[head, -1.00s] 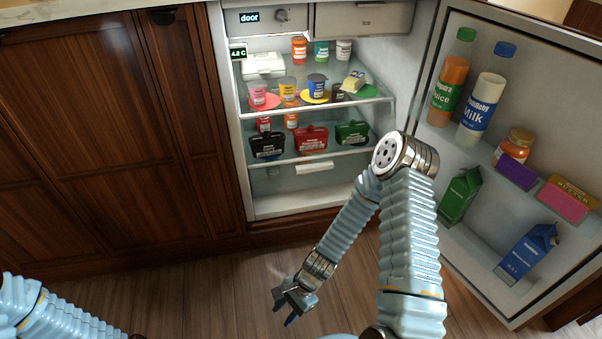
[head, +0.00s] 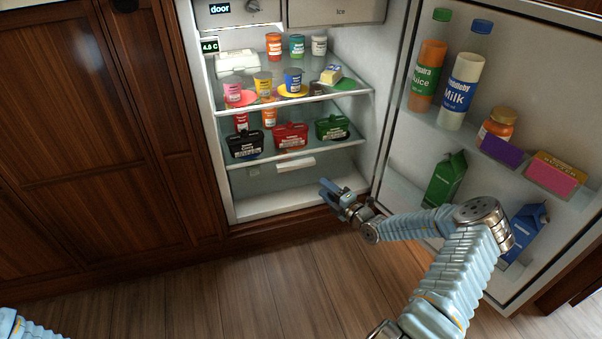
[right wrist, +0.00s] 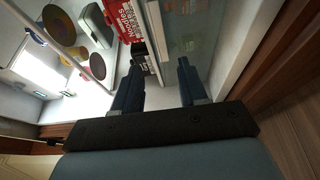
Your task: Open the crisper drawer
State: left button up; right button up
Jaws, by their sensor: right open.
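The crisper drawer (head: 258,183) is the clear, pale bin at the bottom of the open fridge, under the lowest shelf. Its white bar handle (head: 296,164) is at the top middle of its front. The drawer looks shut. My right gripper (head: 328,189) is open and empty, in front of the drawer's lower right part, below and right of the handle, apart from it. In the right wrist view its two dark fingers (right wrist: 160,68) are spread, with the fridge interior beyond them. My left gripper is out of view.
The fridge door stands open at right, its racks holding a juice bottle (head: 427,75), milk bottle (head: 461,92) and cartons. Black (head: 244,143), red (head: 290,136) and green (head: 332,127) packs sit on the shelf above the drawer. The floor in front is clear.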

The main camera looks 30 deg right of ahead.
aim_at(297, 168)
jog(key=w+b, duration=0.1)
jog(key=w, duration=0.3)
jog(key=w+a+b, duration=0.1)
jog(key=w, duration=0.3)
jog(key=w+a+b, duration=0.1)
jog(key=w, duration=0.3)
jog(key=shift+w+a, duration=0.1)
jog(key=shift+w, duration=0.1)
grip_shut()
jog(key=shift+f, duration=0.1)
